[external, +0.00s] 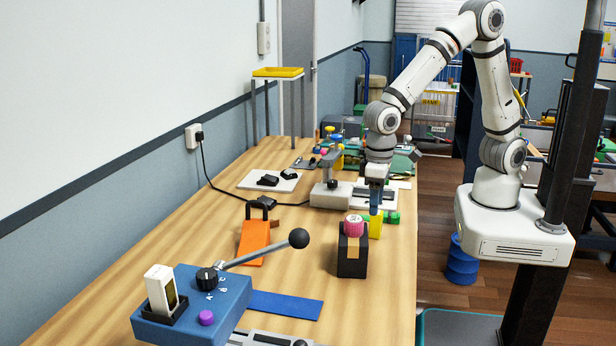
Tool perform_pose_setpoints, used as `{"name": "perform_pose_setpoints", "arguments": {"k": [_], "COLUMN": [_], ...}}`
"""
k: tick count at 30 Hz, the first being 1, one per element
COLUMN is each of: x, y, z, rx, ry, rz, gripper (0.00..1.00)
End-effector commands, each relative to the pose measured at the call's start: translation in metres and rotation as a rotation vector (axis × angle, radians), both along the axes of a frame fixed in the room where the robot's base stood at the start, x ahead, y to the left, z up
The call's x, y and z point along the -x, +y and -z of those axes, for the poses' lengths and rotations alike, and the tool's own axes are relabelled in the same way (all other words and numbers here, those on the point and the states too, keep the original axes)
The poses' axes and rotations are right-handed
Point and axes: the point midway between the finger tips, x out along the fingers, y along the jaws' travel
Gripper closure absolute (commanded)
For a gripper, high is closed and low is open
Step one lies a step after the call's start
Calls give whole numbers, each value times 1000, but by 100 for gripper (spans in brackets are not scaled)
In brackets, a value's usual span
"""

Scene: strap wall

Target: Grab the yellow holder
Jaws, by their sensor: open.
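A small yellow piece, which looks like the yellow holder (375,229), stands on the wooden table near its right edge. It is partly hidden behind a black block (352,262) with a pink-and-white roll (354,225) on top. My gripper (375,210) points down from the arm, right above the yellow piece. Its blue-grey fingers overlap the top of the yellow piece in this view, so I cannot tell whether they touch it. The jaws are open, and nothing shows clamped between them.
A green part (393,217) lies just right of the yellow piece. A grey device (331,192) stands to the left behind. Bare table lies between the strap and the black block.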

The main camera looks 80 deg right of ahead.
Motion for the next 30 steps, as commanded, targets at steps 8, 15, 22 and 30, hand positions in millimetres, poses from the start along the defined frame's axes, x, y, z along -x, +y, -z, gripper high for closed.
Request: {"name": "perform_pose_setpoints", "arguments": {"k": [8, 15, 22, 30], "x": [2, 4, 4, 4], "y": [0, 0, 1, 1], "z": [31, 66, 74, 74], "rx": [3, 3, 0, 0], "ry": [3, 3, 0, 0], "rz": [0, 0, 0, 0], "gripper": [47, 47, 47, 60]}}
